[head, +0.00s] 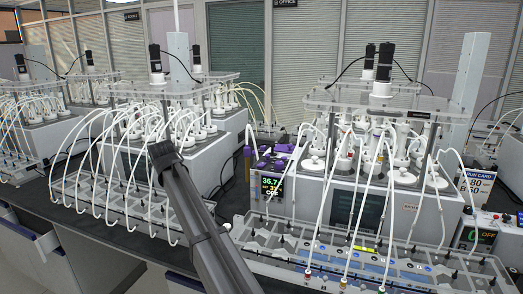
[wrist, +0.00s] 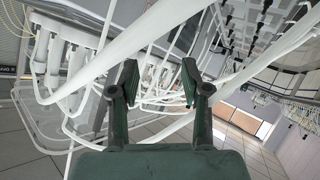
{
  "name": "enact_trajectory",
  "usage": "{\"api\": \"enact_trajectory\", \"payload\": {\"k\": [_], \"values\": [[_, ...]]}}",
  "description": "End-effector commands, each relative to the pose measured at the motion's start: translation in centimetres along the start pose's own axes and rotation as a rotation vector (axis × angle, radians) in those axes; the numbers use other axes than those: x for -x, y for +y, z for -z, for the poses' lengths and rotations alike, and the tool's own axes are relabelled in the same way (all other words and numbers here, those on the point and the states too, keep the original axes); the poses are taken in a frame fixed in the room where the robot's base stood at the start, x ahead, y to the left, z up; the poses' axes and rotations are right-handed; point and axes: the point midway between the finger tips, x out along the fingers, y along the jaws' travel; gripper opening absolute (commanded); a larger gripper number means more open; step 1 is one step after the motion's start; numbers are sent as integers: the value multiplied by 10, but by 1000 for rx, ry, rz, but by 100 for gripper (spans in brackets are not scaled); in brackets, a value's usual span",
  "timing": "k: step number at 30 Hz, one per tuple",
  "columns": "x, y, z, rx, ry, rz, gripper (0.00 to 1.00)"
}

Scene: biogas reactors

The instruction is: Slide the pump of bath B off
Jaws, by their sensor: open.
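The nearest bath (head: 340,215), a white box with a clear top plate carrying white-capped bottles and tubes, stands at right. Its small front label is too blurred to read, so I cannot tell which bath is B. A controller (head: 271,187) with a lit display reading about 36.7 and OFF is at this bath's left end. At the right edge a pump-like unit (head: 485,234) shows a green 0 and OFF. My gripper (wrist: 160,82) is open and empty in the wrist view, with white tubes beyond its fingers. In the head view my dark arm crosses the left bath; the fingers are not clear.
A second bath (head: 205,158) stands left of centre, with others behind. Grey racks (head: 375,262) with several tube ends line the bench front. White tubes arch over the baths and racks. A run card (head: 477,184) stands at right. Dark bench top shows between the racks.

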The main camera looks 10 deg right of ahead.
Motion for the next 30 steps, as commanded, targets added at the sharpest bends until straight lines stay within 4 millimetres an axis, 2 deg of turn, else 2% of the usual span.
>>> {"api": "enact_trajectory", "payload": {"k": [1, 3, 5, 6, 8, 9, 12, 15, 18, 22, 26, 30], "values": [[6, 49, -5, -40, -63, -11, 47], [20, 102, -20, -95, -157, -9, 47], [36, 146, -33, -142, -233, -3, 47], [49, 174, -42, -173, -282, 3, 47], [71, 213, -54, -220, -353, 15, 47], [87, 239, -62, -251, -399, 25, 47], [132, 295, -81, -324, -504, 53, 47], [175, 336, -94, -384, -589, 86, 47], [210, 362, -104, -426, -649, 114, 47], [235, 378, -111, -454, -691, 137, 47], [240, 381, -116, -463, -705, 146, 47], [230, 376, -123, -461, -705, 146, 47]]}}
